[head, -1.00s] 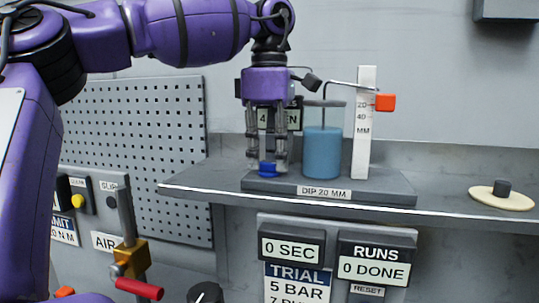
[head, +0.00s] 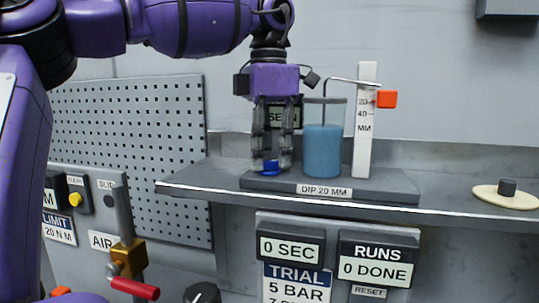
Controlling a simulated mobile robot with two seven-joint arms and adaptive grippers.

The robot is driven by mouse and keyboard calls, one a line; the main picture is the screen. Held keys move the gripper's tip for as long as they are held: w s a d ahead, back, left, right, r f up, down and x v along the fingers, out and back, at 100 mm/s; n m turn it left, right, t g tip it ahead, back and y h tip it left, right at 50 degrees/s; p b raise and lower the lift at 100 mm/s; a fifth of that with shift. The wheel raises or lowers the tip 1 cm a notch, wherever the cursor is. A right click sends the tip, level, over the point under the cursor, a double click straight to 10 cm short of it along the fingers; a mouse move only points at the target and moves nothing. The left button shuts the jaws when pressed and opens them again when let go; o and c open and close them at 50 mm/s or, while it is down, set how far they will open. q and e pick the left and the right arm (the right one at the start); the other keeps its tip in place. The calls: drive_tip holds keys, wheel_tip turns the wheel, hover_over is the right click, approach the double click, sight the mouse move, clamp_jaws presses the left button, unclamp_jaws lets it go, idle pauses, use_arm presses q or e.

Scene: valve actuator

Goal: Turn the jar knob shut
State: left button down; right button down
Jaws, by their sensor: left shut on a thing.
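The jar (head: 322,150) is clear and holds blue liquid. It stands upright on a grey base labelled "DIP 20 MM" (head: 330,190) on the shelf. The small blue jar knob (head: 271,167) sits on the left part of that base. My left gripper (head: 272,163) points straight down, its fingers on both sides of the knob, shut on it and partly covering it. A small sign (head: 296,112) behind the gripper is partly hidden; the letters "SE" show. My right gripper is not in view.
A thin bent tube rises from the jar to a white scale (head: 365,120) with an orange block (head: 386,99). A round cream disc with a dark knob (head: 505,194) lies at the shelf's right. A perforated panel (head: 135,150) stands behind left.

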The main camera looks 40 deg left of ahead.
use_arm(q)
drive_tip(key=shift+r+n, duration=0.1)
drive_tip(key=shift+n, duration=1)
drive_tip(key=c, duration=1.8)
unclamp_jaws()
wheel_tip(320, 180, up, 12)
drive_tip(key=shift+f, duration=0.1)
